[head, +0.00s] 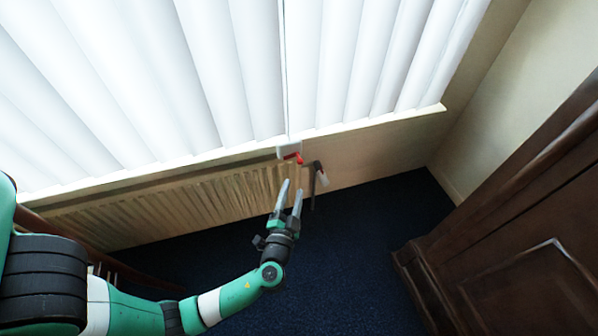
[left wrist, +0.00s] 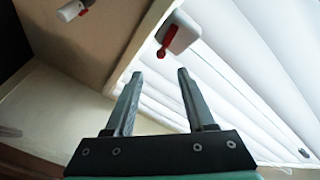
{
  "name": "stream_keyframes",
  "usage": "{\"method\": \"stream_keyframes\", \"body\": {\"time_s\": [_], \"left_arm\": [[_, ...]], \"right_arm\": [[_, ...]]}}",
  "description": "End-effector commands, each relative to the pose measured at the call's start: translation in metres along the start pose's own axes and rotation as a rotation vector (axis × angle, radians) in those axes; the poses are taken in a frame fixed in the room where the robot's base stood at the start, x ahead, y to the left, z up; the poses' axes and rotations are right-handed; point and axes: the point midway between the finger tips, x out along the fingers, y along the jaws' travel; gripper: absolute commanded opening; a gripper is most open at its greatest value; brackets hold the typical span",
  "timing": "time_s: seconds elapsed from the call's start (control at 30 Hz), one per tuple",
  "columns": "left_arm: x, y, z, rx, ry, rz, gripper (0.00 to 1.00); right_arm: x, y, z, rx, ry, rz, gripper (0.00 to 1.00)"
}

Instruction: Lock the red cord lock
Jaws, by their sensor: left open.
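The red cord lock (head: 293,157) is a small red lever on a white block (head: 287,149) at the window sill, below the white blinds. In the left wrist view the red lever (left wrist: 167,41) sits on the left side of the white block (left wrist: 181,33), beyond the fingertips. My left gripper (head: 292,183) is open and empty, a little below the lever in the head view. In the left wrist view its two fingers (left wrist: 161,74) point toward the block, apart from it. My right gripper is in neither view.
A radiator (head: 180,207) runs along the wall under the sill. A dark pipe with a white valve knob (head: 322,179) stands at its right end; a white knob with a red part (left wrist: 72,10) shows in the left wrist view. A dark wooden cabinet (head: 520,230) stands at right. Blue carpet is clear between.

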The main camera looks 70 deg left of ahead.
Motion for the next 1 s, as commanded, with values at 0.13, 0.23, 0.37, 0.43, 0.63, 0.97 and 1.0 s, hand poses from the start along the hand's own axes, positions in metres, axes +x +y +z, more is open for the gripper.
{"method": "stream_keyframes", "body": {"time_s": [0.13, 0.23, 0.37, 0.43, 0.63, 0.97, 1.0], "left_arm": [[0.007, -0.002, -0.002, -0.003, -0.001, -0.003, 0.55], [0.022, -0.002, -0.001, -0.002, -0.003, -0.005, 0.55], [0.051, -0.001, -0.001, -0.004, -0.002, -0.006, 0.55], [0.068, -0.002, 0.000, -0.004, -0.002, -0.006, 0.55], [0.104, -0.001, -0.001, -0.003, 0.000, -0.003, 0.55], [0.117, -0.002, -0.003, -0.002, 0.001, 0.000, 0.55], [0.117, -0.002, -0.003, -0.002, 0.001, 0.000, 0.55]], "right_arm": [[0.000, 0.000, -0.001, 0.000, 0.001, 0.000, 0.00], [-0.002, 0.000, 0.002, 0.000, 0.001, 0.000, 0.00], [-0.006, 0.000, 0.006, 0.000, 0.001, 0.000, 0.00], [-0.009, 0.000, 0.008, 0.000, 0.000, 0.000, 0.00], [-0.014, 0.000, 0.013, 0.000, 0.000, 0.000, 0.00], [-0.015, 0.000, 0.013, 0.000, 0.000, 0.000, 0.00], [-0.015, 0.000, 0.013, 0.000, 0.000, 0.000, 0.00]]}}
